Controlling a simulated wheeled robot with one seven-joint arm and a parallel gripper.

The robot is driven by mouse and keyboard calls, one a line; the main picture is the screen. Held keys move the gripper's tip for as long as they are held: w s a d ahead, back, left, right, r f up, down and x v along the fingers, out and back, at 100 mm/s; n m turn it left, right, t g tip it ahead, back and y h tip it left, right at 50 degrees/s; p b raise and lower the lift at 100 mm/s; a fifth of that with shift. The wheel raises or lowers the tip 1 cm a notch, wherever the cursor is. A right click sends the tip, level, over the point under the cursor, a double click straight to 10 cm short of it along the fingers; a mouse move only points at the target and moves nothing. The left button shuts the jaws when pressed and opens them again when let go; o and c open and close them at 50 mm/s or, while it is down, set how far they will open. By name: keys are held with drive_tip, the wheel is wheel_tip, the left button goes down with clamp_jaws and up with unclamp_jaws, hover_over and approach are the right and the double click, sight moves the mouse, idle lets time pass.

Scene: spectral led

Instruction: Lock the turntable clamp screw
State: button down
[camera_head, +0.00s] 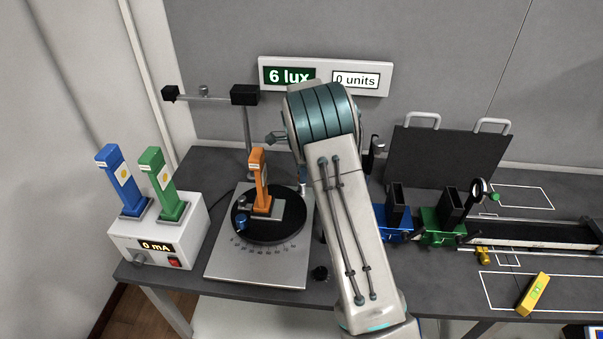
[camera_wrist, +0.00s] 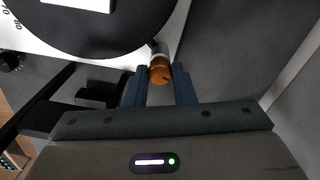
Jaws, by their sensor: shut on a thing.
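The turntable is a black disc (camera_head: 285,228) on a pale plate marked with degrees (camera_head: 262,268). The disc's edge also fills the upper left of the wrist view (camera_wrist: 90,40). The clamp screw, a brass-orange knob with a silvery collar (camera_wrist: 160,70), sits at the disc's edge in the wrist view. My gripper (camera_wrist: 160,86) is shut on this knob, one dark finger on each side.
A white supply box (camera_head: 155,240) with blue and green LED holders stands at the left. A black knob (camera_head: 320,273) is at the plate's right corner. A rod stand (camera_head: 247,125) rises behind. Blue (camera_head: 392,225) and green carriages (camera_head: 440,230) stand right of my arm.

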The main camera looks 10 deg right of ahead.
drive_tip(key=m, duration=0.6)
drive_tip(key=shift+r+p, duration=0.1)
drive_tip(key=shift+p, duration=0.3)
drive_tip(key=shift+w+m, duration=0.1)
drive_tip(key=shift+m, duration=0.3)
drive_tip(key=c, duration=1.2)
unclamp_jaws()
drive_tip(key=shift+r, duration=0.1)
wheel_tip(320, 180, up, 14)
drive_tip(key=b, duration=0.1)
drive_tip(key=shift+f, duration=0.2)
